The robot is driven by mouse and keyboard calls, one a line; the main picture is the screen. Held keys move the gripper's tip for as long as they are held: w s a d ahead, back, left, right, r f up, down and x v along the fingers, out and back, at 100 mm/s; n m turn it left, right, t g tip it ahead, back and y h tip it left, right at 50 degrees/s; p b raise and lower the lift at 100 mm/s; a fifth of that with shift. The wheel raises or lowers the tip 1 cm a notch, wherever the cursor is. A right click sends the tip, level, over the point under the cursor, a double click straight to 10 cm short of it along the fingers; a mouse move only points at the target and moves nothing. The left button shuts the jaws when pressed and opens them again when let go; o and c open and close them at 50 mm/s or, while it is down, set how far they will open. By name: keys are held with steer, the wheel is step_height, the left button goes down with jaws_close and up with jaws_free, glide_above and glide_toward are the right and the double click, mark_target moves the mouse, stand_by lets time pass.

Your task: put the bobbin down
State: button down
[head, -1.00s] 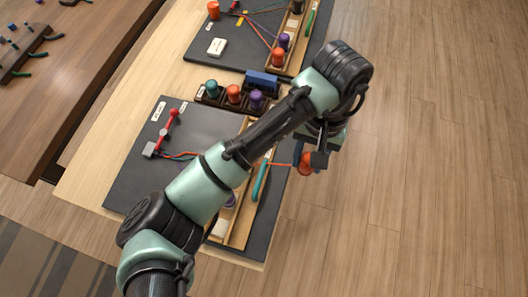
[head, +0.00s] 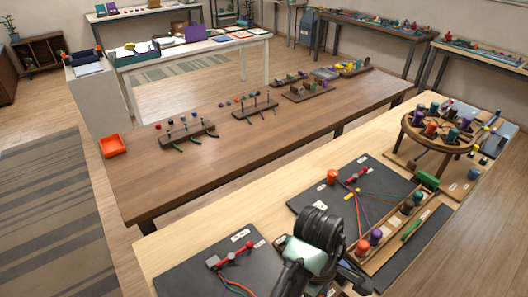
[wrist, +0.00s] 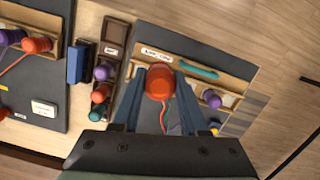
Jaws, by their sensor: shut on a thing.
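In the wrist view an orange bobbin (wrist: 160,84) sits between the two fingers of my gripper (wrist: 160,74), which is shut on it. A thin orange-red cord (wrist: 163,115) runs from the bobbin toward the board below. The wooden tray (wrist: 152,62) on the near board lies under and beyond the held bobbin. The height of the bobbin above it is unclear. In the head view my arm's end is cut off at the bottom, and the held bobbin is hidden.
The tray also holds a teal tool (wrist: 198,70) and a purple bobbin (wrist: 212,98). A dark rack (wrist: 116,32) with several bobbins and a blue block (wrist: 78,62) stand to the left. The far board (head: 310,196) and a round bobbin stand (head: 440,145) lie beyond in the head view.

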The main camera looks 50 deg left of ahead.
steer(key=s+a+f+n+t+p, duration=0.1)
steer(key=s+a+f+n+p, duration=0.2)
steer(key=s+a+n, duration=0.45)
steer(key=shift+m, duration=0.55)
steer(key=f, duration=0.2)
steer(key=s+d+f, duration=0.1)
steer(key=f, duration=0.1)
steer(key=s+f, duration=0.1)
steer(key=shift+d+f, duration=0.15)
steer(key=shift+f, duration=2.4)
steer(key=shift+f, duration=0.3)
steer(key=shift+c, duration=2.2)
jaws_free()
